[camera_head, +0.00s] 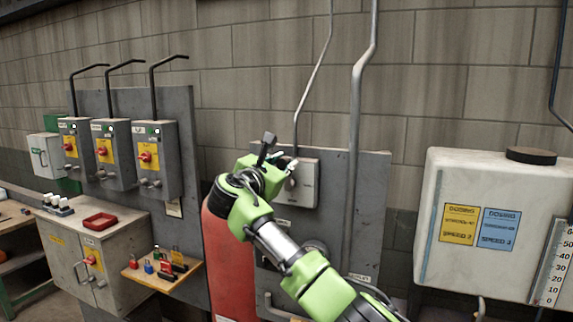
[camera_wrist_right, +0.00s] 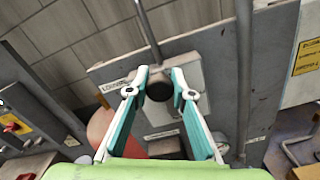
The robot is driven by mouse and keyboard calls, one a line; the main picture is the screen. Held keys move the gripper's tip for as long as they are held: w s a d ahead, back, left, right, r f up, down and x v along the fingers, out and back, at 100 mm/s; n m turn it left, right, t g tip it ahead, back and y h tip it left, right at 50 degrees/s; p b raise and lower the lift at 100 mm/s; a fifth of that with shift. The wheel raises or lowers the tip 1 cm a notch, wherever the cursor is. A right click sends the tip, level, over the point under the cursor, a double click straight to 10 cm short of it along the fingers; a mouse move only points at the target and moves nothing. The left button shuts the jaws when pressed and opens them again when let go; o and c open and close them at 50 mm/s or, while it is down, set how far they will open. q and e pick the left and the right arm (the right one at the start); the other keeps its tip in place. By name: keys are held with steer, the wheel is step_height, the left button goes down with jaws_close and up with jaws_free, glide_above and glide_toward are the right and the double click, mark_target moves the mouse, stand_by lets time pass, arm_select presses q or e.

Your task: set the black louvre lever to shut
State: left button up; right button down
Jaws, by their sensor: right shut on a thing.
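The black louvre lever (camera_wrist_right: 159,91) shows in the right wrist view as a dark round end, seen nearly end-on. My right gripper (camera_wrist_right: 160,80) has its two teal-lined fingers on either side of it and is shut on it. Behind the lever is a pale grey switch box (camera_wrist_right: 190,72) on a grey panel. In the head view my right gripper (camera_head: 289,166) is at the left face of that box (camera_head: 309,186) and hides the lever, so its angle cannot be told. My left gripper is not in view.
A vertical conduit (camera_head: 357,130) runs close to the right of the box. A red cylinder (camera_head: 228,262) stands below my right arm. Grey switch boxes (camera_head: 153,160) are at left, above a shelf with padlocks (camera_head: 160,270). A white dosing tank (camera_head: 490,180) is at right.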

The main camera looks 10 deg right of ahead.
steer(key=shift+a, duration=0.1)
stand_by(0.3)
steer(key=c, duration=1.9)
jaws_free()
steer(key=shift+o, duration=0.7)
steer(key=shift+a, duration=0.1)
steer(key=v, duration=1.2)
steer(key=shift+w+f, duration=0.1)
